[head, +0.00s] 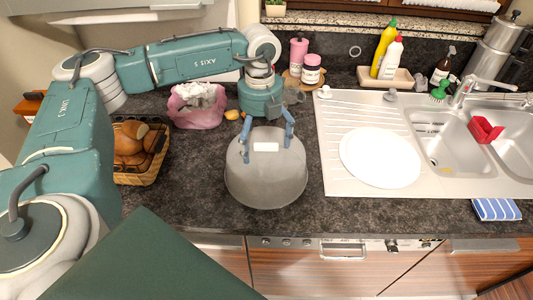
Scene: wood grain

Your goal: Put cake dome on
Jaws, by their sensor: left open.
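A grey, translucent cake dome (265,182) with a pale handle block (266,147) on top sits on the dark counter in the head view. My left gripper (266,150) is directly above it. Its two blue fingers are spread, one on each side of the handle, and the gripper is open. I cannot tell whether the fingers touch the handle. What lies under the dome cannot be made out. My right gripper is not in view.
A white plate (380,158) lies on the sink's drainboard (332,184) at right. A bread basket (152,177) and a pink bag (196,113) stand left of the dome. Pink jars (312,68) and bottles (391,58) stand behind. Counter in front of the dome is clear.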

